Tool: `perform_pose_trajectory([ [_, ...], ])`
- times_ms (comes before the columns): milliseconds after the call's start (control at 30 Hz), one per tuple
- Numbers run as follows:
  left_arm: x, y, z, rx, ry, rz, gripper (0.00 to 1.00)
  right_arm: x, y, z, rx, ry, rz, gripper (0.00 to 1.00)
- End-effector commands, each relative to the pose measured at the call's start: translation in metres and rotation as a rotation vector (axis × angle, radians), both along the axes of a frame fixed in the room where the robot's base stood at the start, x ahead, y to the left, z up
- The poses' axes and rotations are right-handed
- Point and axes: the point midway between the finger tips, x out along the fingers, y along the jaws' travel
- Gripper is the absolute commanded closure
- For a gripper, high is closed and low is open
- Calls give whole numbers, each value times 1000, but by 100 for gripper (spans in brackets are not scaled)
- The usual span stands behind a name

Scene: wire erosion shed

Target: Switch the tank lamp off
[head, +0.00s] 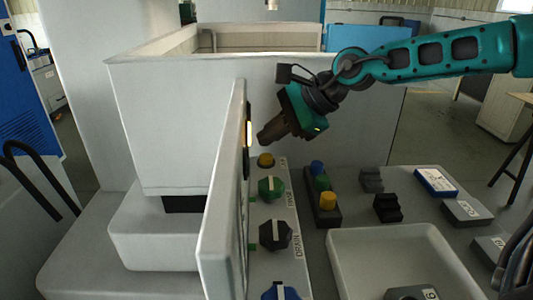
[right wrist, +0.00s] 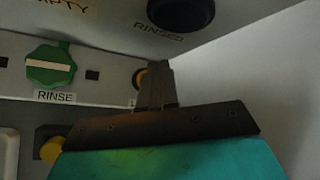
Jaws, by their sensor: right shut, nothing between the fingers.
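My right gripper (head: 268,138) is shut and empty, coming in from the right above the far end of the control panel. A yellow button (head: 265,160) stands on the panel just below its fingertips. In the right wrist view, the closed fingers (right wrist: 155,75) overlap this button (right wrist: 138,78) and partly hide it; I cannot tell if they touch. A lit, pale strip (head: 249,133) shows on the upright board beside the gripper. No label naming the tank lamp is readable. My left gripper is not in view.
The panel also carries a green RINSE knob (head: 271,190), a black DRAIN knob (head: 275,235) and a blue knob (head: 281,292). An upright white board (head: 222,200) borders it on the left. A white tray (head: 345,240) and several small blocks lie on the right.

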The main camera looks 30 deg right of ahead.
Motion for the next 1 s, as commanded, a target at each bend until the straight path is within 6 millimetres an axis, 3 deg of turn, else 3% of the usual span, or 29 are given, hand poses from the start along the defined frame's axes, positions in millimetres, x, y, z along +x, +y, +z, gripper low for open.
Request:
perform_pose_trajectory([
  [433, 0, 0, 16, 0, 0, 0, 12, 0, 0, 44, 0, -1, -1, 100],
  [1000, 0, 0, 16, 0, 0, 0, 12, 0, 0, 46, -1, 1, 0, 100],
])
